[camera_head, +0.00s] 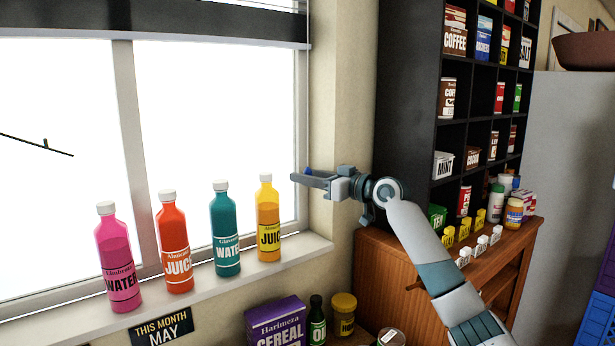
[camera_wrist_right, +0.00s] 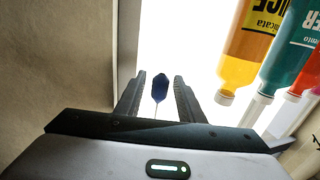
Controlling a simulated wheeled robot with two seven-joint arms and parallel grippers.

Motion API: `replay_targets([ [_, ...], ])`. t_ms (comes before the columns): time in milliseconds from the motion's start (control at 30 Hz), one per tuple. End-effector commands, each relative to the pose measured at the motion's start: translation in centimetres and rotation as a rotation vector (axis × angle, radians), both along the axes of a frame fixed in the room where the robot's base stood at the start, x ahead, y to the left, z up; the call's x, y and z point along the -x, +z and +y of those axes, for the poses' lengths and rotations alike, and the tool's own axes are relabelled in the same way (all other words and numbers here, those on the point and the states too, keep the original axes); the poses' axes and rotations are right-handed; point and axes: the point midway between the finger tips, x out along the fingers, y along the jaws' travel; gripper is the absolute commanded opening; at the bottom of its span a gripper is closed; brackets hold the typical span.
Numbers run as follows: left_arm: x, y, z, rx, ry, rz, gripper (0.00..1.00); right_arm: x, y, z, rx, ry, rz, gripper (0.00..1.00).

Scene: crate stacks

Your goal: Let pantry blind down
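The dark pantry blind (camera_head: 210,22) is gathered at the top of the bright window. My right gripper (camera_head: 305,177) is at the window's right edge, beside the wall and the yellow juice bottle. In the right wrist view, which appears upside down, a dark blue pull knob (camera_wrist_right: 159,88) on a thin cord shows between the fingers of my right gripper (camera_wrist_right: 160,95). The fingers are open, with a gap visible on each side of the knob. The knob is hard to make out in the head view. My left gripper is not in view.
Pink (camera_head: 119,262), orange (camera_head: 174,245), teal (camera_head: 224,232) and yellow (camera_head: 268,222) bottles stand on the window sill (camera_head: 290,252). A dark shelf of groceries (camera_head: 415,100) stands at right, by a wooden cabinet (camera_head: 390,262). A cereal box (camera_head: 275,325) is below the sill.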

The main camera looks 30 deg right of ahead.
Motion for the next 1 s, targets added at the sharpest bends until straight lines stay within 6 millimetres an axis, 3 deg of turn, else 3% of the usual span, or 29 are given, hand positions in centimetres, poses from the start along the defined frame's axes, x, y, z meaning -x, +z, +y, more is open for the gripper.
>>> replay_targets([
  [33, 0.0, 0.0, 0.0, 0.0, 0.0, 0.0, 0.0, 0.0, 0.0, 0.0, 0.0, 0.0, 0.0, 0.23],
  [133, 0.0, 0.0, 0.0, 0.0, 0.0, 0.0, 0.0, 0.0, 0.0, 0.0, 0.0, 0.0, 0.0, 0.0],
  [467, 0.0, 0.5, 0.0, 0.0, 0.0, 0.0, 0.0, 0.0, 1.1, 0.0, 0.001, 0.0, -0.001, 0.0],
  [667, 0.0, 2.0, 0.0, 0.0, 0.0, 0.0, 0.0, 0.1, 4.6, -0.1, 0.001, -0.002, -0.004, 0.0],
  [1000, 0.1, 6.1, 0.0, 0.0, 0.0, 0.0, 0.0, 0.0, 13.0, -0.1, 0.001, -0.001, -0.003, 0.0],
])
